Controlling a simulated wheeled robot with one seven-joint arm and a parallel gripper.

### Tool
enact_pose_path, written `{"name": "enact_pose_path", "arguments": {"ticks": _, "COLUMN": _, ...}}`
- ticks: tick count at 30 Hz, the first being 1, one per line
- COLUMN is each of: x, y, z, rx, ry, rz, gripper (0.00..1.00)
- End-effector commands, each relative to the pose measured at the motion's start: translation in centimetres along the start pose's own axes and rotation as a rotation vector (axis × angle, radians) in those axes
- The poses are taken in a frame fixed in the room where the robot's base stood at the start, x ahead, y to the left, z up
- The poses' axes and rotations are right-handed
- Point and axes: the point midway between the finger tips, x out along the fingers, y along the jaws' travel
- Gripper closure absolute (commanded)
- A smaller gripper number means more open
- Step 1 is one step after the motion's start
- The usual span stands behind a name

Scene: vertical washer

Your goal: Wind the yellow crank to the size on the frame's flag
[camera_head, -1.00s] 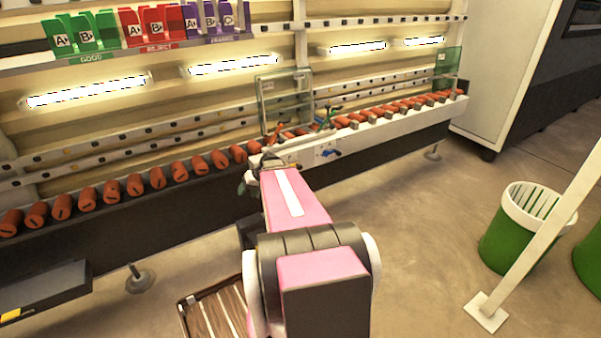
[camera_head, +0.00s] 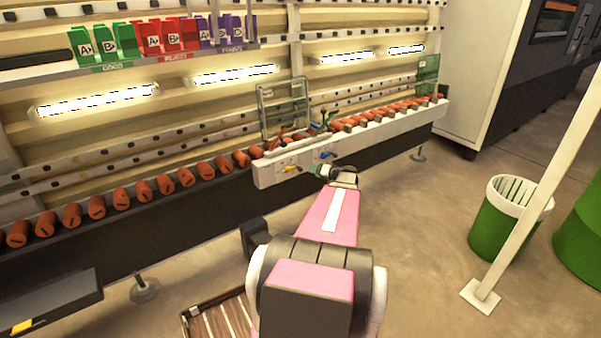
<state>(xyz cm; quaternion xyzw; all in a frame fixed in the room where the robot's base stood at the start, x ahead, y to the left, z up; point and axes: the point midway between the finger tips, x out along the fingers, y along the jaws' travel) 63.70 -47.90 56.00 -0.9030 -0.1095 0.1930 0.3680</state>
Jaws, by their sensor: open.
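The yellow crank (camera_head: 291,169) sits on the front of a white panel (camera_head: 265,178) on the washer, left of a blue crank (camera_head: 327,155). A glass pane in a frame (camera_head: 283,105) stands upright above the panel. A small pale mark shows on it, too small to read, and I cannot tell whether it is the flag. My gripper (camera_head: 316,170) is open, in front of the panel, right of the yellow crank and below the blue one. It looks apart from the yellow crank. Its fingers are small and partly hidden by my wrist.
Orange rollers (camera_head: 163,184) line the conveyor on both sides of the panel. Red and green levers (camera_head: 325,120) stand above it. A green bin (camera_head: 505,225) and a white post (camera_head: 540,190) are at right. A wooden crate (camera_head: 222,318) lies on the floor below.

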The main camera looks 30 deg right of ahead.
Motion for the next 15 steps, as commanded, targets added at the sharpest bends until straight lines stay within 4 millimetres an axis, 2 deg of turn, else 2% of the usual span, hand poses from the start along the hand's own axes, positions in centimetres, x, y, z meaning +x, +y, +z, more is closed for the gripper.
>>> {"name": "enact_pose_path", "arguments": {"ticks": 15, "x": 8.4, "y": 0.0, "z": 0.0, "rx": 0.001, "ry": -0.004, "rz": 0.0, "gripper": 0.48}}
